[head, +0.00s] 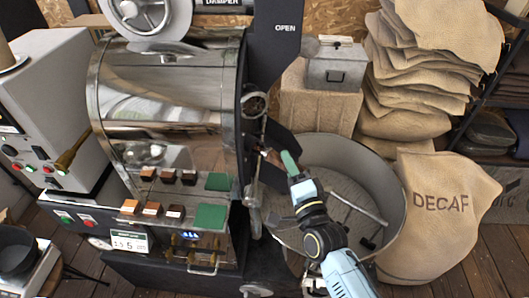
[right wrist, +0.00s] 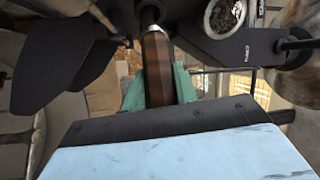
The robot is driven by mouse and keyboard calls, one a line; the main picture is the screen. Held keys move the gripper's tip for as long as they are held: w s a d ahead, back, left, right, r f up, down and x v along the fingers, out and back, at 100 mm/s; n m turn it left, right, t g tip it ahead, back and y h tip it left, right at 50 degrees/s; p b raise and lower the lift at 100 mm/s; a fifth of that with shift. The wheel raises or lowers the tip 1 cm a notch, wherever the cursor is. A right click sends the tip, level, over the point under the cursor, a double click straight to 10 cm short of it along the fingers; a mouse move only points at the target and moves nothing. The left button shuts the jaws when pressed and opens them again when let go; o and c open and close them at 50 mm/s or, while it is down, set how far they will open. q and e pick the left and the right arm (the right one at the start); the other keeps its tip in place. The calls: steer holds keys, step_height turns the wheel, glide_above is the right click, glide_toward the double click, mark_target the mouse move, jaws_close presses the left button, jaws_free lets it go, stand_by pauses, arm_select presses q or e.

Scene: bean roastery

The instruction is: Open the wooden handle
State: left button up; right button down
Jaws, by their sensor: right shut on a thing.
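The wooden handle (right wrist: 156,62) is a dark brown faceted grip on a metal stem, seen in the right wrist view. In the head view only a small brownish bit of it shows by the front of the roaster (head: 165,90), beside a dark chute plate. My right gripper (right wrist: 158,88) has green fingers on both sides of the handle and is shut on it. In the head view this gripper (head: 289,163) hides most of the handle. My left gripper is not in view.
A round cooling bin (head: 390,165) with a stirring arm lies below my right arm. Burlap sacks (head: 405,100) and a DECAF sack (head: 440,215) stand to the right. A metal box (head: 335,66) sits behind.

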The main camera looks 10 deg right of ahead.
steer(key=s+d+p, duration=0.1)
steer(key=s+d, duration=0.3)
steer(key=s, duration=0.1)
steer(key=shift+d, duration=0.2)
steer(key=c, duration=1.1)
jaws_free()
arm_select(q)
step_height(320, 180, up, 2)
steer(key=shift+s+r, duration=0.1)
arm_select(e)
steer(key=shift+s, duration=0.1)
arm_select(q)
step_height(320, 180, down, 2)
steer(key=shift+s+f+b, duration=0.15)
steer(key=shift+b, duration=0.85)
arm_select(e)
steer(key=v, duration=1.3)
steer(key=shift+s, duration=0.2)
